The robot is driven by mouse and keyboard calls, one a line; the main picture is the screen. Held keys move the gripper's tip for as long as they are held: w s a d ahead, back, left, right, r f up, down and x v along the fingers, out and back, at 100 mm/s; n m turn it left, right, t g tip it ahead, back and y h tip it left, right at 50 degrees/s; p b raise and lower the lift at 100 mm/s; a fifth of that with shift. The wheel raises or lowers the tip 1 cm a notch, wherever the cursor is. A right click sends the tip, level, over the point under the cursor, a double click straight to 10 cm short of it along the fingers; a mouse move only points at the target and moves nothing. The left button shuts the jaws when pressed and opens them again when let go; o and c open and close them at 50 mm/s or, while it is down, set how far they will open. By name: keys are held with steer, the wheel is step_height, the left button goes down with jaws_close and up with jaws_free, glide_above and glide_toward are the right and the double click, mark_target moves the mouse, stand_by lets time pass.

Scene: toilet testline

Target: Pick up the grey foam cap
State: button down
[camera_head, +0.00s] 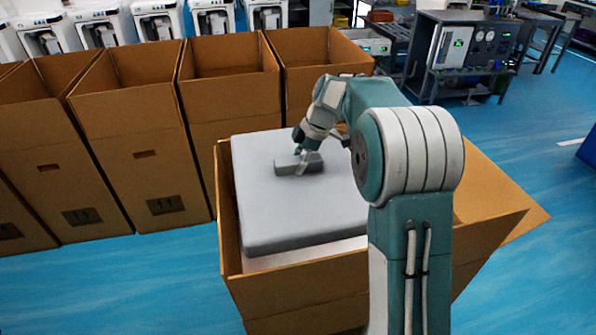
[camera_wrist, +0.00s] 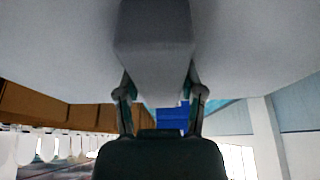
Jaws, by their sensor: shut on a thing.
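The grey foam cap (camera_head: 290,215) is a large flat slab with a raised block-shaped handle (camera_head: 287,165) on top. It sits in the mouth of an open cardboard box (camera_head: 330,300) in the camera_head view, with a white surface showing just below its front edge. My gripper (camera_head: 306,163) reaches down to the handle and is shut on it. In the camera_wrist view the two fingers (camera_wrist: 160,90) press on both sides of the handle (camera_wrist: 155,45), and the grey cap (camera_wrist: 60,40) fills the upper part. My arm hides the cap's right side.
Several open cardboard boxes (camera_head: 130,130) stand in a row behind and to the left. White machines (camera_head: 100,22) line the back. A test bench (camera_head: 465,55) stands at the back right. An open box flap (camera_head: 500,195) sticks out right. Blue floor (camera_head: 130,285) is clear at front left.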

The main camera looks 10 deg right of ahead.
steer(key=shift+r, duration=2.35)
